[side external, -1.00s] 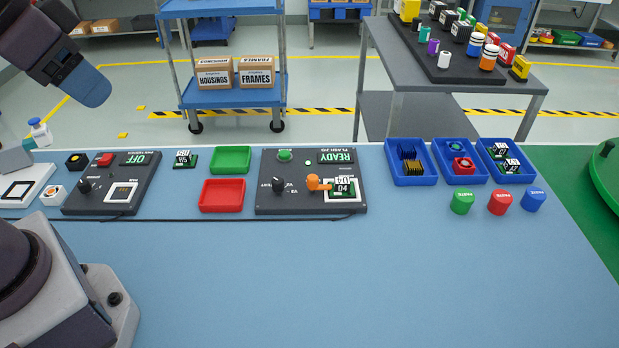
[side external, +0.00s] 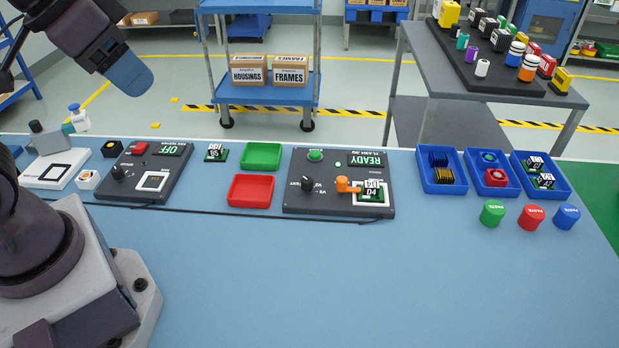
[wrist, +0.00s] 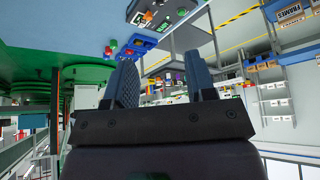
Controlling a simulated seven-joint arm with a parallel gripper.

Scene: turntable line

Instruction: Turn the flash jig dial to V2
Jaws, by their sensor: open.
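The flash jig (side external: 296,207) is a dark panel in the middle of the bench in the side view. Its black dial (side external: 308,184) is at its left half, with small inverted labels beside it; I cannot tell which mark it points to. A green button (side external: 315,155) and a lit READY display (side external: 366,159) are on its far side. An orange clamp (side external: 344,185) lies against a labelled board (side external: 372,188) in its nest. My gripper (side external: 140,80) is high at the far left, well away from the jig. In the wrist view my gripper (wrist: 162,82) is open and empty.
A second dark panel (side external: 135,188) showing OFF lies left. Green (side external: 262,142) and red (side external: 250,205) trays lie beside the jig. Blue bins (side external: 438,187) with parts and several coloured caps (side external: 531,217) are right. The near bench is clear.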

